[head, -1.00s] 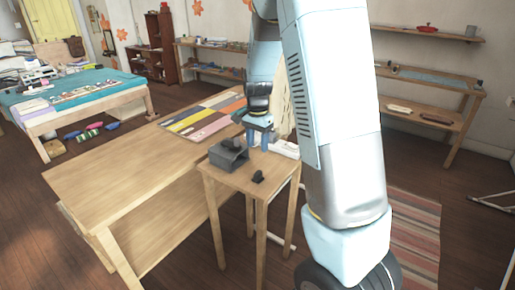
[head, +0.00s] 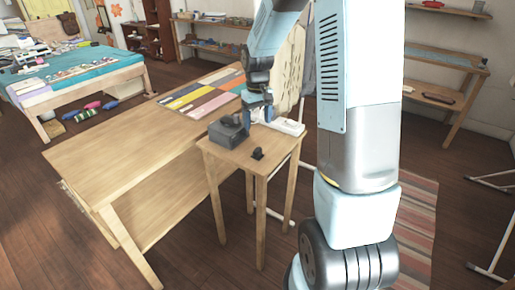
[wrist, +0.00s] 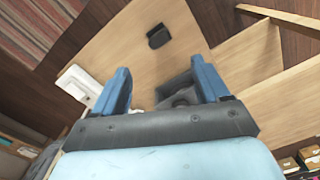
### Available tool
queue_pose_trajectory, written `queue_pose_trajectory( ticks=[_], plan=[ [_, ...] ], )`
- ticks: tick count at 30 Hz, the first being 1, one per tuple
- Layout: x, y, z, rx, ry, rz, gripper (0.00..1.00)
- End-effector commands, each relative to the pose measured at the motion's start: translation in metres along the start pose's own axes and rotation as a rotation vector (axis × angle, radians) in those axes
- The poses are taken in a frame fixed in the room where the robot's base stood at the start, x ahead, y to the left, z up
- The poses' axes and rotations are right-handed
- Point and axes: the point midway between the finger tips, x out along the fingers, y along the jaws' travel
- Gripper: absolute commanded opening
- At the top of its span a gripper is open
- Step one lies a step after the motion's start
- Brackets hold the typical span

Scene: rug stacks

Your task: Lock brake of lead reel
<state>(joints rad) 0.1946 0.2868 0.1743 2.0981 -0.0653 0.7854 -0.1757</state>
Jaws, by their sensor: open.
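A dark grey block-like device (head: 229,133) stands on a small wooden table (head: 232,157). A small black piece (head: 257,154) sits near that table's front right edge. I cannot tell which of them is the lead reel, and no brake can be made out. My gripper (head: 258,114) is open and empty above the back of the small table, beside the grey device. In the wrist view the grey device (wrist: 176,88) shows partly between the blue fingers, close to the right one, which hides part of it. The black piece (wrist: 158,36) lies beyond the fingertips.
A white object (head: 287,127) lies at the small table's back right, also left of the fingers in the wrist view (wrist: 82,84). A large workbench (head: 130,150) with coloured strips (head: 205,93) adjoins on the left. A striped rug (head: 415,215) lies right.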

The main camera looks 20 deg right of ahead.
Motion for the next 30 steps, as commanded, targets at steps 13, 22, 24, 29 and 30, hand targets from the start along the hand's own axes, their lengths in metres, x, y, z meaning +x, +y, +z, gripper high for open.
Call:
queue_pose_trajectory(
  ticks=[13,22,24,29,30],
  plan=[
    [-0.008,0.002,-0.002,-0.480,0.020,0.013,0.74],
    [0.026,0.001,-0.002,-0.485,0.017,0.011,0.74],
    [0.039,0.001,-0.002,-0.483,0.016,0.010,0.74],
    [0.067,0.001,-0.003,-0.483,0.016,0.011,0.74],
    [0.075,0.001,-0.003,-0.484,0.017,0.011,0.74]
  ],
)
